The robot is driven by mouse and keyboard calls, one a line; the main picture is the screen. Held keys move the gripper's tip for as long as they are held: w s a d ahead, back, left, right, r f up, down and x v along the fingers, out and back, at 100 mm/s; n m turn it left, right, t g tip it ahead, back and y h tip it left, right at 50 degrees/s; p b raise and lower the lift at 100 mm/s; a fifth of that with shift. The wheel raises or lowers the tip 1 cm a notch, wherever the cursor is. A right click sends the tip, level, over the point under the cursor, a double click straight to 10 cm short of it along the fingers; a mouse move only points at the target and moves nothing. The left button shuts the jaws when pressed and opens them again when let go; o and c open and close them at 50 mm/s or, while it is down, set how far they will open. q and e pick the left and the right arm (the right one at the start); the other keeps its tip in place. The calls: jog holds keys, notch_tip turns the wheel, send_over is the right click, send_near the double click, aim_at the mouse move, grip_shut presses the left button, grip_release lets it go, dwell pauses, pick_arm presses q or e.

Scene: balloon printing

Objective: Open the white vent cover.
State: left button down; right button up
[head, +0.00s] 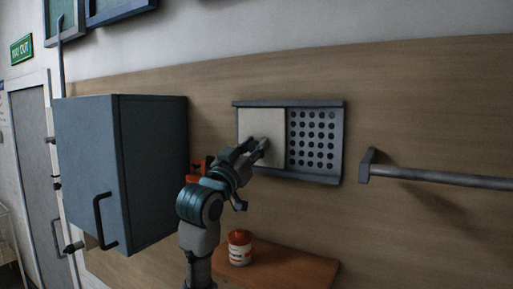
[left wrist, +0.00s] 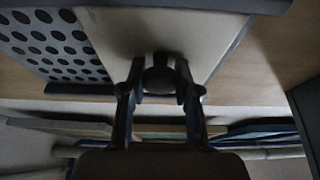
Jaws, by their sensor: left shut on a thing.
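The white vent cover (head: 257,121) is a flat pale panel in the dark grey vent frame (head: 318,104) on the wall. It lies over the left part of the vent, and the perforated plate (head: 311,139) shows uncovered to its right. My left gripper (head: 263,149) is at the cover's lower middle. In the left wrist view, the gripper (left wrist: 160,92) is shut on the dark round knob (left wrist: 160,72) of the cover (left wrist: 211,35). The knob is hidden by the fingers in the head view. My right gripper is not in view.
A blue-grey cabinet (head: 150,165) juts from the wall to the left. A wall bar (head: 430,178) sticks out to the right. Below, a white and orange jar (head: 240,248) stands on a wooden shelf (head: 285,265). A red-orange object (head: 194,170) is partly hidden behind my arm.

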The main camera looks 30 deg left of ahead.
pick_arm(q)
jog(key=c, duration=0.8)
grip_release()
jog(key=shift+w, duration=0.1)
jog(key=shift+c, duration=0.2)
jog(key=shift+a, duration=0.1)
jog(key=v, duration=1.2)
jog(key=shift+f, duration=0.2)
jog(key=shift+w, duration=0.1)
